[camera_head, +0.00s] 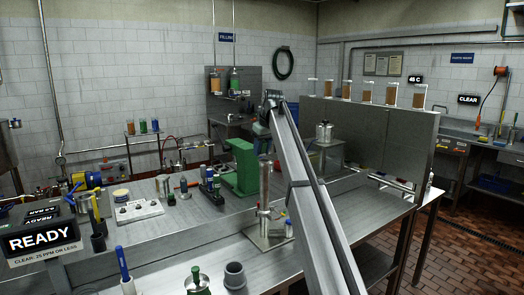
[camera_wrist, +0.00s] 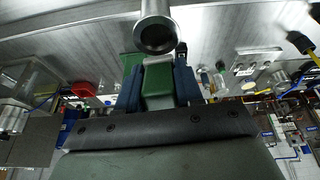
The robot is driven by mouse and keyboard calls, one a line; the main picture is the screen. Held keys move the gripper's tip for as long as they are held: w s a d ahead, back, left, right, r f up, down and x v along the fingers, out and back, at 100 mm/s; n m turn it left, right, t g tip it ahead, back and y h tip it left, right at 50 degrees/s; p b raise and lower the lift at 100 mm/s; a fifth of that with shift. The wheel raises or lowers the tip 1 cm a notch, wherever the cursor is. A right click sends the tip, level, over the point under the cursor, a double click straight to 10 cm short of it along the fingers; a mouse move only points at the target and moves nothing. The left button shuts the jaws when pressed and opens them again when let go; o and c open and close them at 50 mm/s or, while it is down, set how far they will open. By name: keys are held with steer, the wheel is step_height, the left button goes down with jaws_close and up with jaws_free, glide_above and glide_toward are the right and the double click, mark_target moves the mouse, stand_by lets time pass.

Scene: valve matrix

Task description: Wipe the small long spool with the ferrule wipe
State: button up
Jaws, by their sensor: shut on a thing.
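My gripper (camera_wrist: 158,80) has its two blue fingers shut on a green block with a pale end, which looks like the ferrule wipe (camera_wrist: 158,88). A steel tube with a flanged open end, likely the small long spool (camera_wrist: 157,32), lies just beyond the block in the wrist view. A gap between them cannot be judged. In the head view this spool (camera_head: 265,180) stands upright on a steel base plate (camera_head: 265,237). My gripper (camera_head: 270,107) is above it, small and dark; the wipe cannot be made out there.
A green stand (camera_head: 243,165) is close behind the spool. Several small parts and a white block (camera_head: 138,210) stand to the left. The table right of the base plate (camera_head: 350,215) is mostly bare.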

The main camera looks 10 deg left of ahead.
steer(key=shift+r, duration=2.75)
steer(key=shift+r, duration=1.5)
